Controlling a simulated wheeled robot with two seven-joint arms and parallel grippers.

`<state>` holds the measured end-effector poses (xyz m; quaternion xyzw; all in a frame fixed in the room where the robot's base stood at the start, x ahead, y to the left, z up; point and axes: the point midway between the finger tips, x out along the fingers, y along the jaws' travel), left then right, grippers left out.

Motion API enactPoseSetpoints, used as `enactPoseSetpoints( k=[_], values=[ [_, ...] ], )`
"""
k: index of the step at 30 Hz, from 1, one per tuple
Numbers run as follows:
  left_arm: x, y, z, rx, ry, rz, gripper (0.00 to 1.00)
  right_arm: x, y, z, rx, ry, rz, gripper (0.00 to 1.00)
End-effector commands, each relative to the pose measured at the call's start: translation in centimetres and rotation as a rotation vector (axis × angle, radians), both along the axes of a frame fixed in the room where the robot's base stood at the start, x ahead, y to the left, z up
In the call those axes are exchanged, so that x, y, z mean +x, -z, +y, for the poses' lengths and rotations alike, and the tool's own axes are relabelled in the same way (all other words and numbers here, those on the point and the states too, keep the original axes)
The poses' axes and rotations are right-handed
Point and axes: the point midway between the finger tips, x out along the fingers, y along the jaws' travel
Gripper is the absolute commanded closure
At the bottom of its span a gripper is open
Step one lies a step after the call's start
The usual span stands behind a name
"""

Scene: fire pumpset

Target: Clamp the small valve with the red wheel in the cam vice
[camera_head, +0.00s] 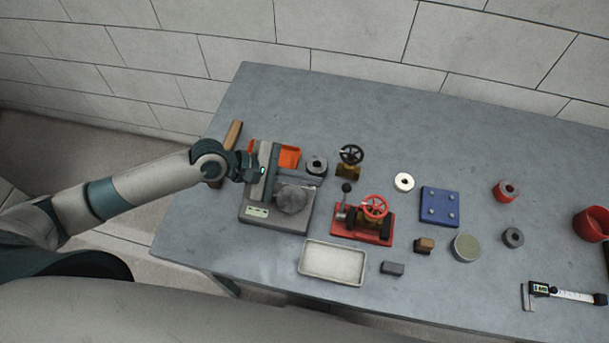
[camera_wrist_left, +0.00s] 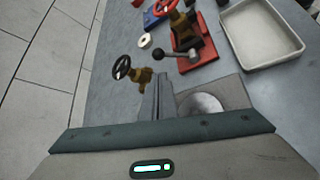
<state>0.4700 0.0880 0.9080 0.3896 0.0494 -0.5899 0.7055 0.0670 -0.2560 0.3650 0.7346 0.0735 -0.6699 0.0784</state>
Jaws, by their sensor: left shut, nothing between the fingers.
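The small valve with the red wheel (camera_head: 375,206) stands upright on the red-based cam vice (camera_head: 350,230), near the table's middle. The vice's lever has a black ball knob (camera_head: 346,188) and points up. In the left wrist view the valve's brass body (camera_wrist_left: 182,24) sits at the vice, with the knob (camera_wrist_left: 194,54) in front. I cannot tell whether the jaws grip it. My left gripper (camera_head: 318,181) is shut and empty, left of the vice and apart from it; its fingers also show in the left wrist view (camera_wrist_left: 158,80). My right gripper is not in view.
A valve with a black wheel (camera_head: 350,155) stands behind the vice. A grey machine with a round disc (camera_head: 292,199) is under and beside my left gripper. A white tray (camera_head: 333,262) lies in front. A blue plate (camera_head: 440,206) and several small parts lie to the right.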

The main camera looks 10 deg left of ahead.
Motion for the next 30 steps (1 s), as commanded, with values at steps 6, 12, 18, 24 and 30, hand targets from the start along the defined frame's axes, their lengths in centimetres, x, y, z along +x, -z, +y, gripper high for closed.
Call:
enactPoseSetpoints(
  k=[6,12,18,24,30],
  values=[
    [1.1,1.6,-2.8,-0.001,-0.001,0.002,1.0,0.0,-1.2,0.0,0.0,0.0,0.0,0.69],
    [1.8,3.0,-4.8,-0.002,-0.001,0.0,1.0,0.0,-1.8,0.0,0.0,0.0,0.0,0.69],
    [2.1,3.7,-5.7,0.0,0.001,-0.001,1.0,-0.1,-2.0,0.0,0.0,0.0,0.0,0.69],
    [2.1,3.8,-5.7,0.0,0.001,-0.001,1.0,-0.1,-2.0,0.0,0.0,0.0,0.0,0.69],
    [2.2,3.8,-5.7,0.0,0.0,-0.002,1.0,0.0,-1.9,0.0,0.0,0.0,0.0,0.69]
  ],
)
